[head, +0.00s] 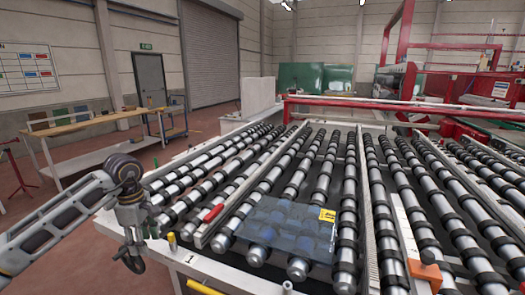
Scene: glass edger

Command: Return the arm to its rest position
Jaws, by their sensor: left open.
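My left arm (60,222) comes in from the left edge and bends down at its wrist. My left gripper (133,262) hangs at the arm's end, fingers pointing down, just left of the roller table's near left corner. It is open, and I see nothing held in it. It is apart from the glass pane (275,228), a bluish transparent sheet with a yellow label (327,215) that lies flat on the rollers. My right gripper is out of view.
The roller conveyor (190,262) fills the middle and right. A red-handled tool (213,213) and an orange block (425,272) are on it. A wooden workbench (88,124) stands back left. Red machine frames (340,103) stand behind. Open floor (60,205) shows at left.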

